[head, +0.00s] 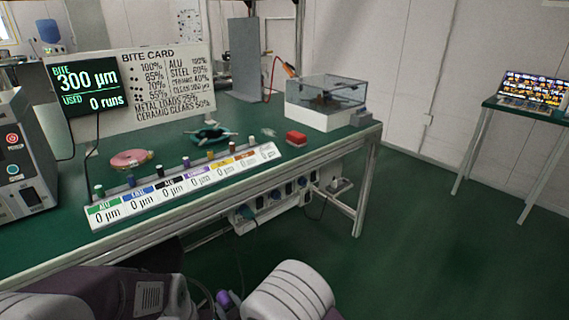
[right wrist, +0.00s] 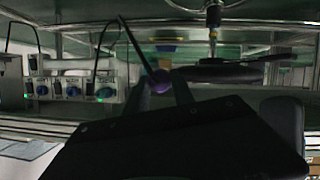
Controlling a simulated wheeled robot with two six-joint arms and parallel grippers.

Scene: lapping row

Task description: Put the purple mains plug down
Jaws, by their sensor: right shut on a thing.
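The purple mains plug (right wrist: 160,84) is between the two fingers of my right gripper (right wrist: 160,92) in the right wrist view, with a dark cable rising from it to the upper left. The gripper is shut on it. In the head view the purple plug (head: 223,297) shows low at the bottom edge, beside my pale arm link, in front of and below the bench. My right gripper's fingers are mostly hidden there. The plug is held in the air, apart from the bench and floor. My left gripper is not in view.
A green-topped bench (head: 330,140) holds a labelled strip, a pink disc, a red block and a clear-lidded box. A socket strip (head: 270,203) with plugs hangs under its front edge; it also shows in the right wrist view (right wrist: 85,88). Green floor lies open to the right.

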